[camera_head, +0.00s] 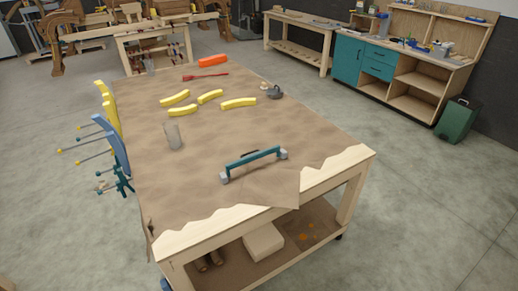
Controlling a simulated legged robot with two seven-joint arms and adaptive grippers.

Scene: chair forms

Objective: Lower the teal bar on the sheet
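The teal bar (252,158) is in the head view near the front of the workbench, right of centre. It has a pale grey block at each end and slants up to the right. It appears to rest on these end blocks, though I cannot tell whether they touch the sheet. A small dark piece shows just behind its middle. The brown, wrinkled sheet (190,190) covers most of the benchtop, with an uneven front edge. Neither my left nor my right gripper shows in this view.
Several yellow curved pieces (238,103), a grey upright cylinder (173,135), a dark grey tool (275,92), a red tool (205,76) and an orange block (213,61) are on the sheet. Clamps with blue and yellow forms (112,145) line the left edge. The sheet's front left is clear.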

